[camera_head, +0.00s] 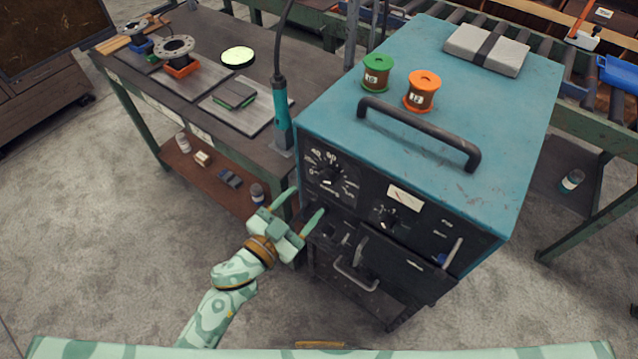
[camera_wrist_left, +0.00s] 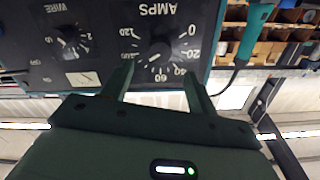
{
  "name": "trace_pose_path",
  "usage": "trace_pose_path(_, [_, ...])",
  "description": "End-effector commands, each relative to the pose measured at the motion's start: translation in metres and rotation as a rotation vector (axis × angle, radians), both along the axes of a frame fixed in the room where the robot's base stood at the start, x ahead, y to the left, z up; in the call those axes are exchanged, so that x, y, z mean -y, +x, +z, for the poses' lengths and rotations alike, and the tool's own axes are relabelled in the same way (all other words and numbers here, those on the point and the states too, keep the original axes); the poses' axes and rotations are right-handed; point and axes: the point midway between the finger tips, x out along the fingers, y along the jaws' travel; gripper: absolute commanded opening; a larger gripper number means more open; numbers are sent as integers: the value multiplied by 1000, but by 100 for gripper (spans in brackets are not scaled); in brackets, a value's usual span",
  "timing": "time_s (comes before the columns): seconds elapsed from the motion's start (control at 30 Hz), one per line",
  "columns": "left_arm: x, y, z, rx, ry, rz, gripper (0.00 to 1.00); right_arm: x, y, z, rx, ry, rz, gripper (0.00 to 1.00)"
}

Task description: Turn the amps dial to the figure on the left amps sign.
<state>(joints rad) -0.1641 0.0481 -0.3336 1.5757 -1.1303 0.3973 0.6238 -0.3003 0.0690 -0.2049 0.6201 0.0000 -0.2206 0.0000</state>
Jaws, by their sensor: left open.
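The round black amps dial (camera_head: 327,181) is at the upper left of the front panel of the blue machine (camera_head: 450,90). In the left wrist view the amps dial (camera_wrist_left: 160,47) shows upside down, with figures from 0 to 120 around its knob. A pale mark shows on the knob, but I cannot tell its exact figure. My left gripper (camera_head: 308,201) is open and empty, just in front of and below the dial. Its two fingers (camera_wrist_left: 160,82) lie spread on either side below the knob in the wrist view, apart from it. I cannot make out a left amps sign. My right gripper is out of view.
A smaller wire dial (camera_head: 388,217) and a white meter (camera_head: 404,197) lie right of the amps dial. A teal torch (camera_head: 281,105) hangs at the machine's left edge. A workbench (camera_head: 215,50) stands left. Green (camera_head: 376,74) and orange (camera_head: 422,91) spools stand on top, behind a handle.

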Motion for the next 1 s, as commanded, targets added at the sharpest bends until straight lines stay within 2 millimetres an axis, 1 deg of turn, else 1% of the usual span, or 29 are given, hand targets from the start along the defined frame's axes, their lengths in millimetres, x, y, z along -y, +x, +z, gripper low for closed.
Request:
trace_pose_path(0.03, [8,11,0,1,-3,0,59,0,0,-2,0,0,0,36])
trace_pose_path(0.1, [17,23,-1,0,-2,1,59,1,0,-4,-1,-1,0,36])
trace_pose_path(0.2, [28,38,0,0,-2,1,59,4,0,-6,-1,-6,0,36])
trace_pose_path(0.3, [35,48,-1,-1,-2,1,59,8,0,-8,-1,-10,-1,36])
trace_pose_path(0.43, [39,54,-1,-1,0,1,59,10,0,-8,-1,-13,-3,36])
trace_pose_path(0.7, [40,56,0,-1,0,1,59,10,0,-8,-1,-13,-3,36])
trace_pose_path(0.73, [40,55,0,-1,0,1,53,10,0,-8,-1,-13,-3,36])
trace_pose_path(0.77, [40,55,0,-1,0,1,45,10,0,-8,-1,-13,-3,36])
trace_pose_path(0.8, [40,55,0,-1,0,1,34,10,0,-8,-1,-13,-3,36])
trace_pose_path(0.87, [40,55,0,-1,0,1,17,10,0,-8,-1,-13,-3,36])
trace_pose_path(0.9, [40,55,0,-1,0,1,14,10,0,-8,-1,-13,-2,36])
trace_pose_path(1.0, [40,55,0,-1,0,0,14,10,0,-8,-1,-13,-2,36])
